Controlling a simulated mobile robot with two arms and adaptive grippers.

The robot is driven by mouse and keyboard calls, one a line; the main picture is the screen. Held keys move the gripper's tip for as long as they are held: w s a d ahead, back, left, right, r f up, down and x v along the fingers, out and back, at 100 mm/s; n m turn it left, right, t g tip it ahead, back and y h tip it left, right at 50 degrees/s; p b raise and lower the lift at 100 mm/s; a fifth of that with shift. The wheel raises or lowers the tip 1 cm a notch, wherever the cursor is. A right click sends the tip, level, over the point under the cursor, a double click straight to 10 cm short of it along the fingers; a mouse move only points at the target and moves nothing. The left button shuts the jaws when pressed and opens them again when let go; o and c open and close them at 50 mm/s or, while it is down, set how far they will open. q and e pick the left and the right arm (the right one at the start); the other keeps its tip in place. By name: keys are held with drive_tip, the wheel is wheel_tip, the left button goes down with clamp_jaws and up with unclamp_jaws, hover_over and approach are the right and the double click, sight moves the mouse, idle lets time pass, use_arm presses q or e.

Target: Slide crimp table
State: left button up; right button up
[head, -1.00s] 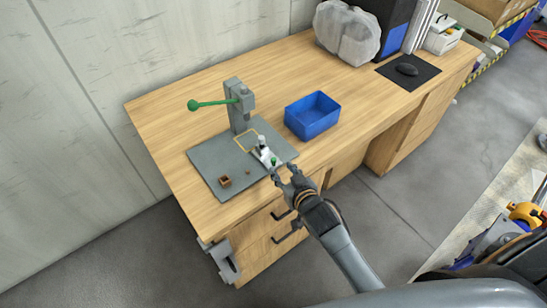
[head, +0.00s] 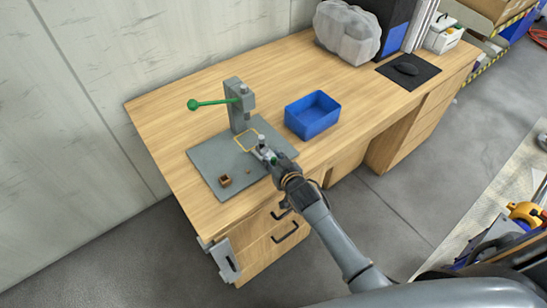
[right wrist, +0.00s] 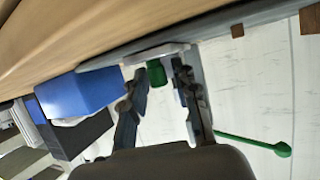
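The crimp press (head: 237,105) stands on a grey base plate (head: 212,163), with a green-tipped lever sticking out to the left. The small pale slide table (head: 259,149) sits at the plate's front right, partly hidden by my right gripper. Its green knob shows in the right wrist view (right wrist: 157,74), in front of a pale block (right wrist: 155,53). My right gripper (head: 268,157) is at the slide table's near end. In the right wrist view its fingers (right wrist: 160,75) are apart, one either side of the green knob, with gaps visible. My left gripper is not in view.
A yellow square outline (head: 246,140) lies by the press foot. A small brown box (head: 225,181) and a tiny brown piece sit on the plate. A blue bin (head: 312,114) stands to the right. The desk's left side is clear.

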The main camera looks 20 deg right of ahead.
sight(265, 149)
clamp_jaws()
drive_tip(key=w, duration=0.2)
drive_tip(key=w+a+b, duration=0.1)
drive_tip(key=shift+w+a, duration=0.2)
drive_tip(key=shift+w, duration=0.2)
drive_tip(key=shift+o, duration=2.1)
unclamp_jaws()
drive_tip(key=shift+s, duration=0.1)
drive_tip(key=v, duration=1.2)
